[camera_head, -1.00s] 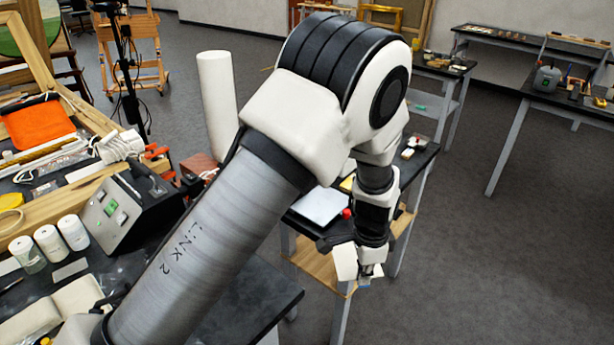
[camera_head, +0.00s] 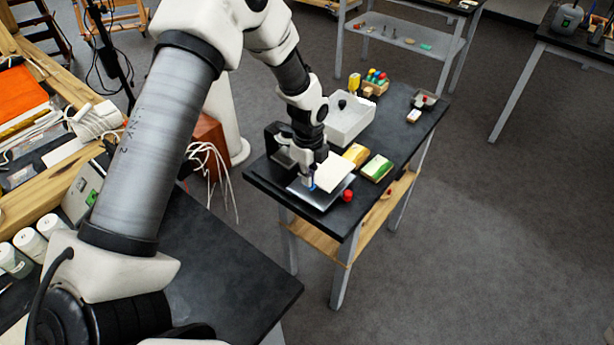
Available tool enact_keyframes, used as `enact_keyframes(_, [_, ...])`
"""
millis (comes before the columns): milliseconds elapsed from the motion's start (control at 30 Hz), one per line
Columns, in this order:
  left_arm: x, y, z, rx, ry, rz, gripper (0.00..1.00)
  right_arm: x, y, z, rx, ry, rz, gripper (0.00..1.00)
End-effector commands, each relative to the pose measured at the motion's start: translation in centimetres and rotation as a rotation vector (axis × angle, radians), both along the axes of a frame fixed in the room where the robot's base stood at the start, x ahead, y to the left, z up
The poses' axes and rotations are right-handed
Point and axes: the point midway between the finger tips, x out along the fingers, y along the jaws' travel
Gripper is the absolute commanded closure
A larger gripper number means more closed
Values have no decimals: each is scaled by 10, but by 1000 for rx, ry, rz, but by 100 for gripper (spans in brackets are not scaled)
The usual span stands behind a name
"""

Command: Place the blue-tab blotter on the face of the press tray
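The blotter (camera_head: 336,174) is a white sheet whose blue tab (camera_head: 311,184) shows at my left gripper (camera_head: 309,181). The gripper appears shut on the tab, though its fingertips are small and partly hidden. The press tray (camera_head: 322,201) is a flat silver-grey plate near the front of the small black table. The blotter lies over the tray's face or just above it; I cannot tell whether they touch. A dark bracket (camera_head: 276,140) stands behind the gripper. My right gripper is not in view.
On the small black table (camera_head: 262,179), a red knob (camera_head: 347,195) is beside the tray. Yellow (camera_head: 356,154) and green (camera_head: 377,168) pads lie to its right, and a white bin (camera_head: 350,122) stands behind. A black bench (camera_head: 225,265) is in the foreground.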

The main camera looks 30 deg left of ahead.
Motion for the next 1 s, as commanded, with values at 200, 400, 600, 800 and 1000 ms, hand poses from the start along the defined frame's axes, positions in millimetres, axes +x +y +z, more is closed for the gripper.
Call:
enact_keyframes(200, [-1,7,-24,1,4,-1,100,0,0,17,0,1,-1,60])
enact_keyframes(400, [1,7,-36,2,-1,-2,100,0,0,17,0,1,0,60])
enact_keyframes(600, [1,6,-39,1,-1,-1,93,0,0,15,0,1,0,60])
enact_keyframes(800, [1,6,-38,1,-1,-1,69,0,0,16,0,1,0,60])
enact_keyframes(1000, [1,6,-35,1,-1,-1,69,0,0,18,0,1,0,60])
